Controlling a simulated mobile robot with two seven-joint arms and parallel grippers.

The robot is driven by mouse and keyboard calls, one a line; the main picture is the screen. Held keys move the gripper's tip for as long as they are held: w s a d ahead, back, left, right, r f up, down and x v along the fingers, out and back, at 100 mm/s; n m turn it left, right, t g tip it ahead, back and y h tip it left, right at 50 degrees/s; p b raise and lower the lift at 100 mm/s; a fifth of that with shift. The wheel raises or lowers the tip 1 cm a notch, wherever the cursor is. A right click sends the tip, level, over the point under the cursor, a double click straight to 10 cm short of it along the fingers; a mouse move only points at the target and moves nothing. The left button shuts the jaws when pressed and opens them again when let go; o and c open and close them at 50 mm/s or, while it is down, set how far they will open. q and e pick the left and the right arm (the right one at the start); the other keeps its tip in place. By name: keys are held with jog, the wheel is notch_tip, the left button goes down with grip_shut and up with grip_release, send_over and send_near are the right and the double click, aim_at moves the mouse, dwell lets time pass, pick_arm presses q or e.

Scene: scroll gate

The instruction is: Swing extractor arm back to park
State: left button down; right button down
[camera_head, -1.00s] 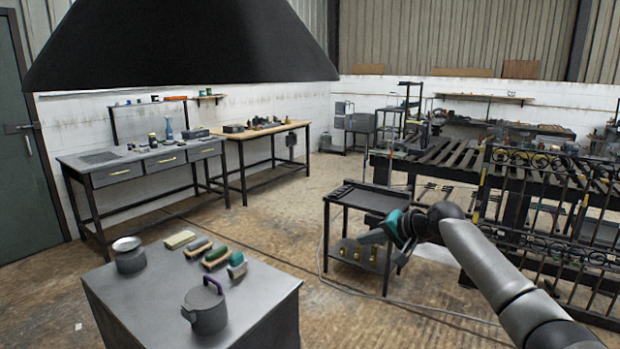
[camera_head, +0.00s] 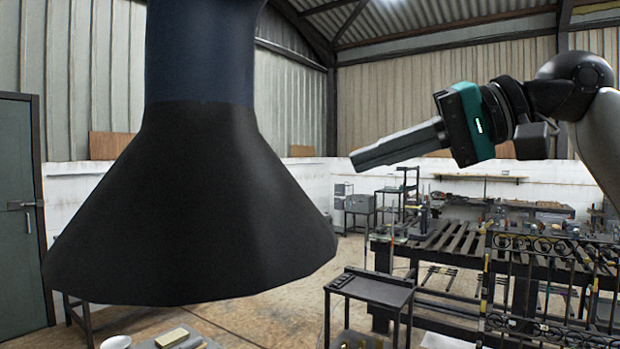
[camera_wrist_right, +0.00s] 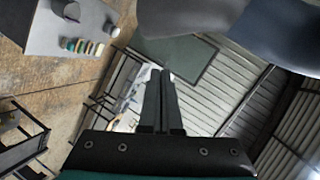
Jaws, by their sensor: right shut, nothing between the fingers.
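The extractor arm ends in a wide black hood (camera_head: 190,215) with a dark blue duct (camera_head: 200,50) above it. It fills the left-centre of the head view, hanging above the grey workbench. My right gripper (camera_head: 355,160) is raised to the right of the hood, its shut fingers pointing left towards the hood's sloping side. In the head view a gap shows between the fingertips and the hood. In the right wrist view the fingers (camera_wrist_right: 160,75) are together and empty, with the hood (camera_wrist_right: 190,15) and duct (camera_wrist_right: 285,30) beyond them. My left gripper is not in view.
A dark trolley (camera_head: 370,290) stands below my right arm. A slatted welding table (camera_head: 440,240) and an ornate iron gate (camera_head: 545,285) are on the right. The grey bench (camera_wrist_right: 75,25) holds pots and several brushes. The air between gripper and hood is clear.

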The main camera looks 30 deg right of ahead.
jog(key=w+a+f+p, duration=0.2)
jog(key=w+a+f, duration=0.1)
jog(key=a, duration=0.3)
jog(key=shift+w+a+f, duration=0.25)
jog(key=shift+w+f, duration=0.05)
jog(key=shift+w, duration=0.25)
jog(key=shift+a, duration=0.1)
